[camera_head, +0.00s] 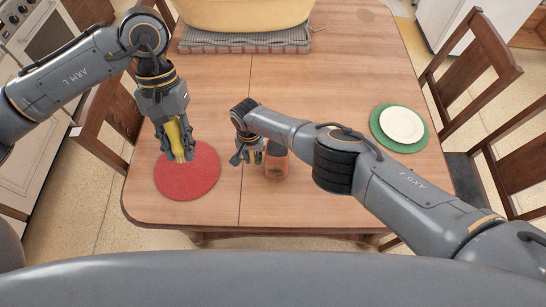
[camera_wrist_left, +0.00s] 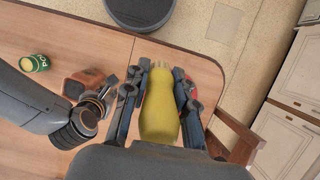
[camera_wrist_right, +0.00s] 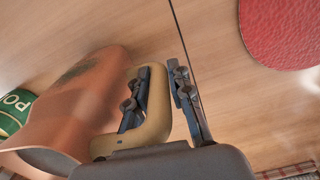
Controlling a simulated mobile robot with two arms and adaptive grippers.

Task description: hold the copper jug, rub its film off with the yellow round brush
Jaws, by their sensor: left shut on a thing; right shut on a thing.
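The copper jug (camera_head: 276,162) stands on the table beside my right gripper (camera_head: 249,156). In the right wrist view the jug (camera_wrist_right: 95,95) is orange-copper with a dark smudgy patch of film on its side. My right gripper is shut on the jug's brass-coloured handle (camera_wrist_right: 158,112), which lies between its fingers. My left gripper (camera_head: 180,150) points down and is shut on the yellow brush (camera_head: 175,134), left of the jug and apart from it, over the red mat. In the left wrist view the brush (camera_wrist_left: 160,115) fills the space between the fingers; its bristles are barely visible.
The round red mat (camera_head: 188,181) lies at the table's front left. A green can (camera_wrist_left: 34,62) with lettering stands near the jug. A white plate (camera_head: 401,124) on a green mat is at right. A large yellow bowl (camera_head: 245,12) stands at the back. Wooden chairs flank the table.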

